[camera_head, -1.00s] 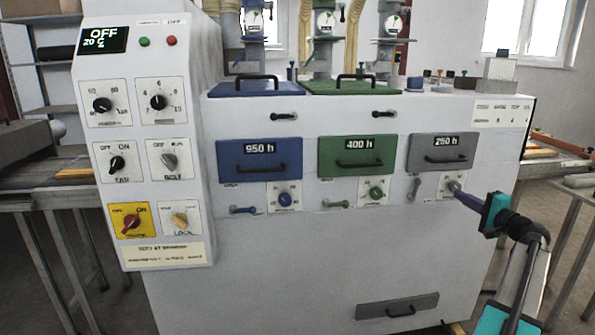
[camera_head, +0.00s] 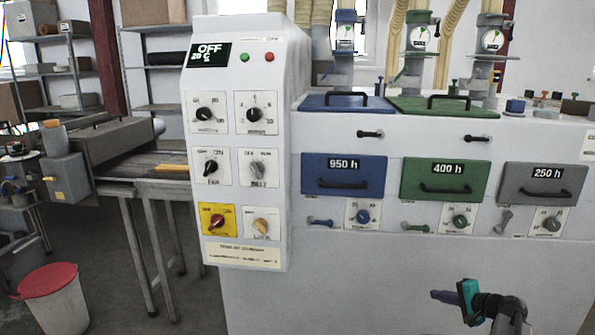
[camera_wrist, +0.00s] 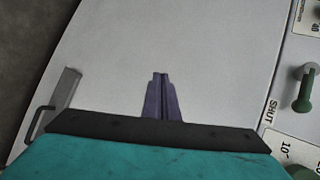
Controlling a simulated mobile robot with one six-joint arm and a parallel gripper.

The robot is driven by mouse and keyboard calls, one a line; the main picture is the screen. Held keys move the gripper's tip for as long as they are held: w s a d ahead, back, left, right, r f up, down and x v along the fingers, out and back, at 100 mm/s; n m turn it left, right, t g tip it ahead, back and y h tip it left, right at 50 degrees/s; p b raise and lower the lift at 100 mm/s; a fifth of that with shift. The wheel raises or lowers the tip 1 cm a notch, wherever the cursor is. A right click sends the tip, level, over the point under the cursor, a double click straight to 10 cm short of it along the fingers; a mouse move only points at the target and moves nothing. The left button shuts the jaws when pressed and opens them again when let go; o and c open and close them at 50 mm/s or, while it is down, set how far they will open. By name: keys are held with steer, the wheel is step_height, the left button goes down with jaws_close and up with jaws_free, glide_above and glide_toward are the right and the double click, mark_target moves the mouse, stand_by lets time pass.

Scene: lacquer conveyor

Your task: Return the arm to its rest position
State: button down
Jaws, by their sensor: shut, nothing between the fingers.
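My gripper (camera_head: 436,295) is in front of the white machine's lower panel, below the green and grey drawers. Its two purple fingers lie together with nothing between them. In the wrist view my gripper (camera_wrist: 161,77) points at the plain white panel (camera_wrist: 215,50), with no object at the fingertips. I cannot tell the exact gap to the panel.
The white machine (camera_head: 330,285) carries blue (camera_head: 343,172), green (camera_head: 445,180) and grey (camera_head: 541,183) drawers with handles and knobs. A control box (camera_head: 248,140) reads OFF. A conveyor table (camera_head: 150,175) and a red-lidded bin (camera_head: 52,295) stand at left. A green lever (camera_wrist: 304,88) shows in the wrist view.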

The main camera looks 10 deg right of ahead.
steer(key=s+a+f+n+g+y+p, duration=0.1)
steer(key=s+a+f+n+g, duration=0.15)
steer(key=a+f, duration=0.6)
steer(key=s+a+f+n+g+p, duration=0.1)
steer(key=s+a+f+g, duration=0.35)
steer(key=a, duration=0.75)
steer(key=s+a+f+n+g+y+p, duration=0.1)
steer(key=s+a+f+n, duration=0.1)
steer(key=a+f, duration=0.7)
steer(key=s+a+f+n+g+h+p, duration=0.1)
steer(key=s+a+f+n+g, duration=0.4)
steer(key=s+a, duration=0.65)
steer(key=s+a+f+n+g+h+p, duration=0.2)
steer(key=s+f+n+g+h, duration=0.1)
steer(key=s, duration=1.4)
steer(key=shift+s+a+f+n+g+h, duration=0.15)
steer(key=shift+s+a+n+g+h, duration=0.15)
steer(key=shift+n+g+h, duration=0.4)
